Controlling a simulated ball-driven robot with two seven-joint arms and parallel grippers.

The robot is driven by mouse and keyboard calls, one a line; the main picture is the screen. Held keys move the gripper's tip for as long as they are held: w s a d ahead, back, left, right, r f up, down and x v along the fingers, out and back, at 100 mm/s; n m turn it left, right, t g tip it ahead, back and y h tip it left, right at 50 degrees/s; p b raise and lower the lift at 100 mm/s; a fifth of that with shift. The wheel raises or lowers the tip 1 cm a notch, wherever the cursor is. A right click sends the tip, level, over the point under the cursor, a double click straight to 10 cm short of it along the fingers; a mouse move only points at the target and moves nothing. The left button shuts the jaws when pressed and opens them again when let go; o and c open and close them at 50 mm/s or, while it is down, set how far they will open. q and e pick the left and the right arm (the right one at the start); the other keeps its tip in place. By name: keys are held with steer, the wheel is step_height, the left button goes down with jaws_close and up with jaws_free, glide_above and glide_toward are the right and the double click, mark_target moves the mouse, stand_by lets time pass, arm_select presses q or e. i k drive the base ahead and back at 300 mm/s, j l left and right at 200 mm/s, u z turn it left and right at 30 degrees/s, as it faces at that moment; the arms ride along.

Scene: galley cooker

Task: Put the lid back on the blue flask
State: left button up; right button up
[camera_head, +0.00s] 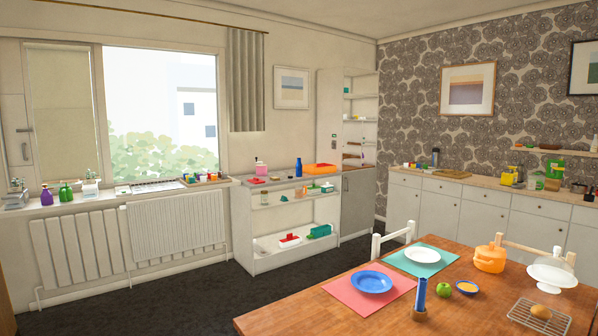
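A small upright blue bottle (298,168), possibly the blue flask, stands on top of the low white shelf unit by the far wall. A taller blue object (420,294) stands upright in a brown base on the wooden table; I cannot tell if it is a flask. A dark upright container (435,157) stands on the right-hand counter. All are too small to show whether a lid is on. I cannot make out a loose lid for certain. Neither of my grippers is in view.
The wooden table (300,318) holds a blue plate (371,281), a white plate (422,255), an orange pot (489,259), a green apple (443,289) and a wire rack (522,322). Dark floor (200,300) lies clear between table and radiators.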

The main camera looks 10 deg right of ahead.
mark_target(298, 167)
steer(key=i+j+u, duration=0.2)
steer(key=i, duration=0.3)
steer(key=i+j+u, duration=0.2)
steer(key=i+j, duration=0.15)
steer(key=i, duration=0.2)
steer(key=i+j+u, duration=0.2)
steer(key=i, duration=0.3)
steer(key=i+u, duration=0.15)
steer(key=i, duration=0.4)
steer(key=i+z, duration=0.2)
steer(key=i, duration=0.3)
steer(key=i+j+z, duration=0.15)
steer(key=i, duration=0.35)
steer(key=i+j+z, duration=0.2)
steer(key=i, duration=0.35)
steer(key=i+l+z, duration=0.1)
steer(key=i+z, duration=0.5)
steer(key=z, duration=0.2)
steer(key=i+z, duration=0.4)
steer(key=i+l, duration=0.25)
steer(key=i, duration=0.15)
steer(key=i+l+z, duration=0.1)
steer(key=i+l, duration=0.15)
steer(key=i, duration=0.2)
steer(key=i+l+u, duration=0.35)
steer(key=i+l, duration=0.25)
steer(key=i+l+u, duration=0.4)
steer(key=i+l, duration=2)
steer(key=l, duration=0.1)
